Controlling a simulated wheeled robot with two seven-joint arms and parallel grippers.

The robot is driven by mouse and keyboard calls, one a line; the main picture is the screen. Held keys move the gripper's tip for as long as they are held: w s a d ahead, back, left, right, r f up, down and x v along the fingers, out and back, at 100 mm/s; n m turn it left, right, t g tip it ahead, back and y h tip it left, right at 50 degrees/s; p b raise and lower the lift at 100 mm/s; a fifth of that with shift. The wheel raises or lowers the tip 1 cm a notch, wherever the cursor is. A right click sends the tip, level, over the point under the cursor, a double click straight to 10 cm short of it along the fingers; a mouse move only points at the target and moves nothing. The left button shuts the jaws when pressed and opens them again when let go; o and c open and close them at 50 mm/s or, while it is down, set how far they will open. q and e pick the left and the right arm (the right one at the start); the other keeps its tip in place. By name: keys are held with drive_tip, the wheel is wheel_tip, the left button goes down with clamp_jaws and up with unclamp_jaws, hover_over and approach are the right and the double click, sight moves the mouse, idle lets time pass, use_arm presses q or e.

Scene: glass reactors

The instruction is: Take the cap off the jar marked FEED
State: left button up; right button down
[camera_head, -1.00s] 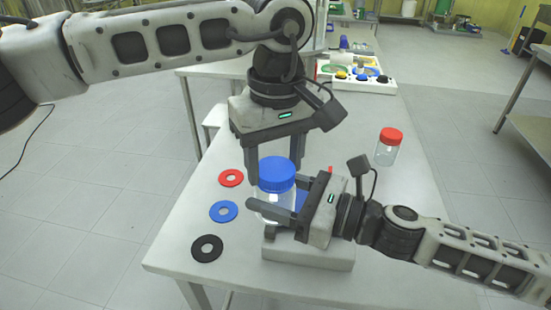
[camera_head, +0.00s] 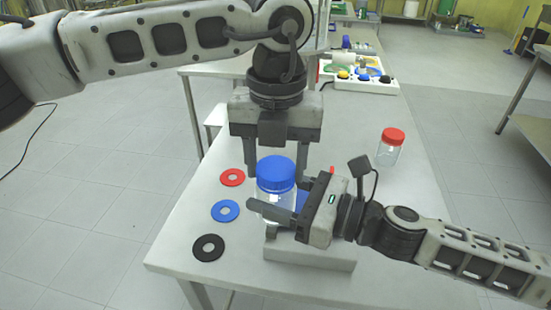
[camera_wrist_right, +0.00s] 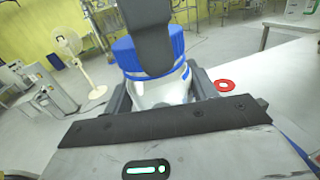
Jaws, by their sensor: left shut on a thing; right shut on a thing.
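A clear jar (camera_head: 285,200) with a blue cap (camera_head: 276,172) stands upright over a pale block on the table. No FEED marking can be read. My right gripper (camera_head: 268,208) is shut on the jar's body from the right. My left gripper (camera_head: 279,174) points down from above and is shut on the blue cap, one finger on each side. The cap sits level on the jar's top.
Red (camera_head: 232,177), blue (camera_head: 225,211) and black (camera_head: 207,248) rings lie on the table at the left. A red-capped jar (camera_head: 389,148) stands at the right. A white tray (camera_head: 358,78) with coloured items is farther back. The table's right side is mostly clear.

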use_arm(q)
drive_tip(key=n, duration=0.7)
drive_tip(key=shift+r+n, duration=0.1)
drive_tip(key=shift+n, duration=0.3)
drive_tip(key=n, duration=0.5)
drive_tip(key=shift+r, duration=0.15)
drive_tip(key=shift+r, duration=0.9)
drive_tip(key=shift+d, duration=0.1)
